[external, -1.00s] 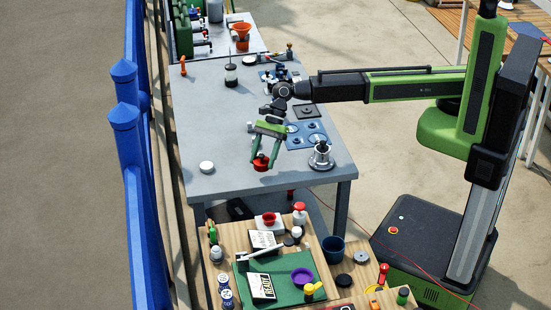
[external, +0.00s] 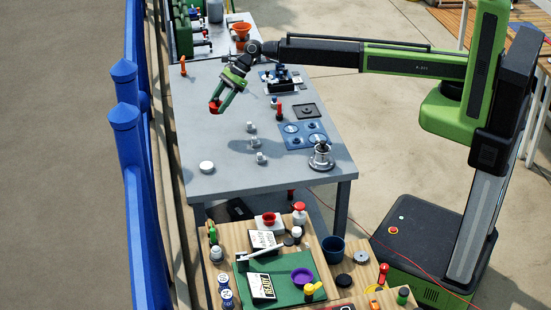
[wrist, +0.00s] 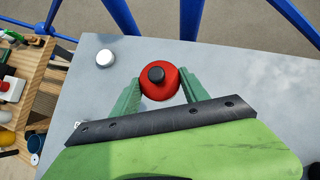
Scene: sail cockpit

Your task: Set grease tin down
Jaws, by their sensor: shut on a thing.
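My gripper (external: 224,100) is shut on a round red grease tin (external: 215,107) and holds it over the left part of the grey table (external: 210,140), near its left edge. In the wrist view the red tin (wrist: 159,84) with a black knob on top sits between the two green fingers of my gripper (wrist: 159,90). I cannot tell exactly how high the tin is above the table top.
A white round lid (external: 207,167) lies at the table's front left. Several small grey parts (external: 254,142) stand mid-table. A blue plate (external: 303,134) and a metal fitting (external: 321,156) are at the right. An orange item (external: 183,66) stands at the far left edge. The left middle is clear.

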